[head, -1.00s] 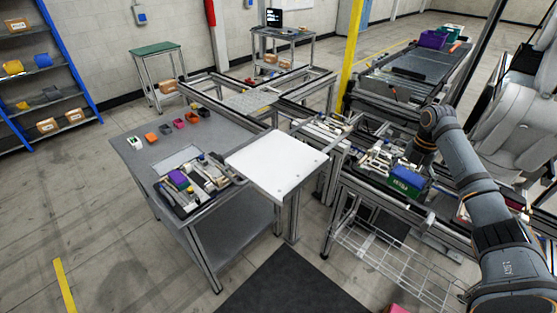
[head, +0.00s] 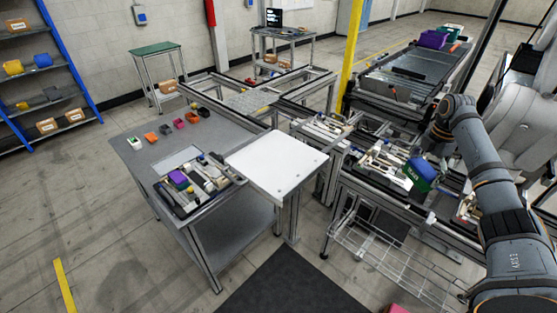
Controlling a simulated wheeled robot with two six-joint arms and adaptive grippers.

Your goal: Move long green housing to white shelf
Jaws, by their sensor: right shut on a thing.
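The long green housing (head: 415,179) is at the right, over the pallet fixture, tilted, with white lettering on its side. A blue part (head: 424,167) shows right against its upper side; I cannot tell whether the two are joined. My right gripper (head: 432,151) is shut on the green housing, coming from above and behind; its fingertips are mostly hidden. The white shelf (head: 277,162) is a flat, empty board at the centre, left of the housing. My left gripper is not in view.
A grey table (head: 225,130) left of the shelf holds a tray (head: 176,206) of mixed parts and several small coloured bins. Fixture rails (head: 372,198) and loose parts lie around the housing. A wire rack (head: 385,255) hangs below. The space above the shelf is clear.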

